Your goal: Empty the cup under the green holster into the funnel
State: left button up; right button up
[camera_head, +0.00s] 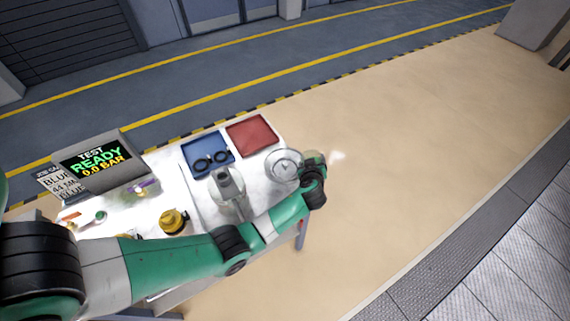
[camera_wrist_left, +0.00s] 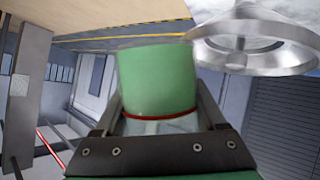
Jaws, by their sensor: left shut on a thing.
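My left gripper (camera_head: 316,162) is at the right end of the table, just right of the funnel (camera_head: 285,166), a round metal ring seen from above. In the left wrist view the jaws (camera_wrist_left: 162,105) are shut on a cup (camera_wrist_left: 158,80). The cup looks green over most of its length, with a red line and a clear part near the jaws. In the head view the cup is mostly hidden by my wrist. I cannot make out the green holster.
A blue tray (camera_head: 195,143) with black goggles (camera_head: 212,160) and a red tray (camera_head: 251,135) lie at the back of the table. A grey-white fixture (camera_head: 228,185) stands left of the funnel. A display (camera_head: 96,160) reads READY, 0.0 BAR. Open floor lies to the right.

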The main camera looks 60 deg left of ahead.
aim_at(307, 153)
pick_arm(q)
jog(key=shift+s+a+r+n+t+h, duration=0.25)
jog(key=shift+a+r+n+t+h, duration=0.15)
jog(key=shift+a+n+h, duration=0.1)
dwell(0.7)
jog(key=shift+s+r+p, duration=0.1)
jog(key=shift+p, duration=0.45)
jog(key=shift+s+a+r+n+t+h+p, duration=0.25)
jog(key=shift+a+n+h+p, duration=0.2)
jog(key=shift+p, duration=0.6)
jog(key=shift+f+n+t+h+p, duration=0.35)
jog(key=shift+f+h, duration=0.1)
jog(key=shift+h, duration=0.1)
jog(key=shift+d+r+n+t+h+p, duration=0.1)
jog(key=shift+r+n+t+h+p, duration=0.35)
jog(key=shift+p, duration=0.35)
dwell(0.7)
jog(key=shift+w+r+n+h, duration=0.1)
jog(key=shift+n+h, duration=0.25)
dwell(0.5)
jog(key=shift+r+n+t+h, duration=0.3)
jog(key=shift+t+h, duration=0.05)
jog(key=shift+h, duration=0.05)
dwell(0.7)
jog(key=shift+r+n, duration=0.2)
jog(key=shift+n, duration=0.1)
dwell(0.5)
jog(key=shift+f+t+h+b, duration=0.15)
jog(key=shift+t+h+b, duration=0.15)
jog(key=shift+t, duration=0.1)
